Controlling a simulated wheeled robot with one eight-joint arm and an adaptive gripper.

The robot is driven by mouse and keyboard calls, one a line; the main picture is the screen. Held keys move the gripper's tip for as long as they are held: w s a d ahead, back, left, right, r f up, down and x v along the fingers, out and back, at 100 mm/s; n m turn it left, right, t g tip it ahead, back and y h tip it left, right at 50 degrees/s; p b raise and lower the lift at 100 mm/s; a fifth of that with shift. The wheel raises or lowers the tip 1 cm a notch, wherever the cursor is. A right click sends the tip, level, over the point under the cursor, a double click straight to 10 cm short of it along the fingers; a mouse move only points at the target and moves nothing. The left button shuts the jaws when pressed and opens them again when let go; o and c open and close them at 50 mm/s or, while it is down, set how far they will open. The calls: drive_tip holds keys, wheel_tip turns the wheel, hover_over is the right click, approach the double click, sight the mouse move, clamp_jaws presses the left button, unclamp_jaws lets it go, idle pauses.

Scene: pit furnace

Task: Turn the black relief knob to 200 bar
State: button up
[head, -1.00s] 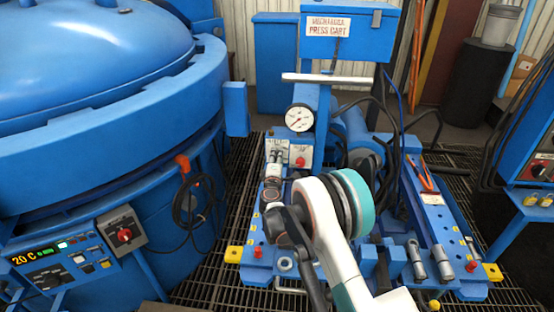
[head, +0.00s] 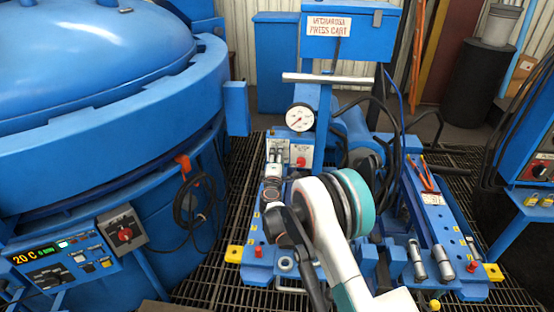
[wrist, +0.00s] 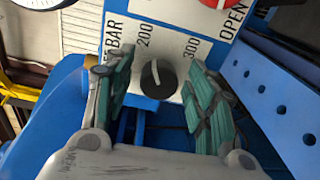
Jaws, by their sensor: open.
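The black relief knob (wrist: 158,79) shows in the wrist view with a pale pointer line on its face. It sits on a white plate (wrist: 166,22) marked BAR, 200 and 300. The line points up, between the 200 and 300 marks. My gripper (wrist: 163,85) is open, with one green-padded finger on each side of the knob. Gaps show between the pads and the knob; I cannot tell how far the fingertips are from the plate. In the head view my arm hides the knob. The pressure gauge (head: 300,117) stands on the blue press cart.
A red knob (wrist: 215,3) marked OPEN is close by at the top of the wrist view. A blue rail with holes (wrist: 280,82) runs along the right. The blue furnace (head: 110,120) stands left of the cart, with a hanging black cable (head: 192,205).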

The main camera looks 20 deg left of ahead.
drive_tip(key=v, duration=1.2)
